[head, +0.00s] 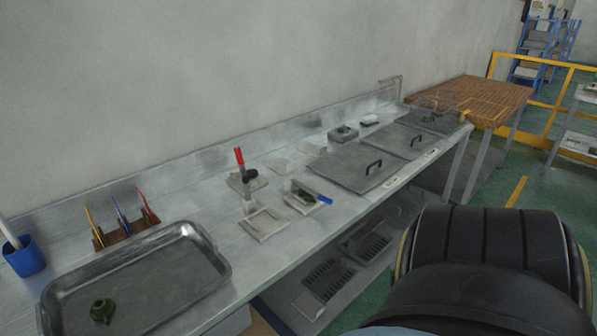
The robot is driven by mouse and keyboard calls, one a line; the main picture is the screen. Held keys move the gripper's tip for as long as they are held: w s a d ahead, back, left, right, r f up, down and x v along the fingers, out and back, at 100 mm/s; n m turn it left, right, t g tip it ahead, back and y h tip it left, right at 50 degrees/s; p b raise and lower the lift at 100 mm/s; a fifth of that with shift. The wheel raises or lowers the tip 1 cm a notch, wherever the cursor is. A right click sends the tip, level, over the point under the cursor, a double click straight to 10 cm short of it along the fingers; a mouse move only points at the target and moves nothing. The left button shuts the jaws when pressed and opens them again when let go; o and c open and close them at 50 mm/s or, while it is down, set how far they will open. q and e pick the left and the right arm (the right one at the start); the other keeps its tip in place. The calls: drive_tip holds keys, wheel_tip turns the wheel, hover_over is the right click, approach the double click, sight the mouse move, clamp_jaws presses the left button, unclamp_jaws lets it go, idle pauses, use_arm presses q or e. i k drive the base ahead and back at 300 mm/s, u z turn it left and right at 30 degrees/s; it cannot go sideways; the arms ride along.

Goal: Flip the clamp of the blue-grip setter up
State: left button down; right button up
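The blue-grip setter (303,196) sits on the metal bench, right of the middle of its front part. Its blue grip (325,200) lies low and nearly flat, pointing right towards the bench's front edge, so its clamp is down. A dark green piece lies on the setter under the clamp. To its left stands another setter with a red grip (239,157), whose lever points straight up. Neither of my grippers is in view.
A metal tray (215,262) with a green piece (102,310) is at the front left. Lidded tanks (353,168) lie to the right. A wooden table (480,98) stands beyond.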

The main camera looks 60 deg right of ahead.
sight(308, 192)
drive_tip(key=i, duration=0.3)
drive_tip(key=z, duration=2.2)
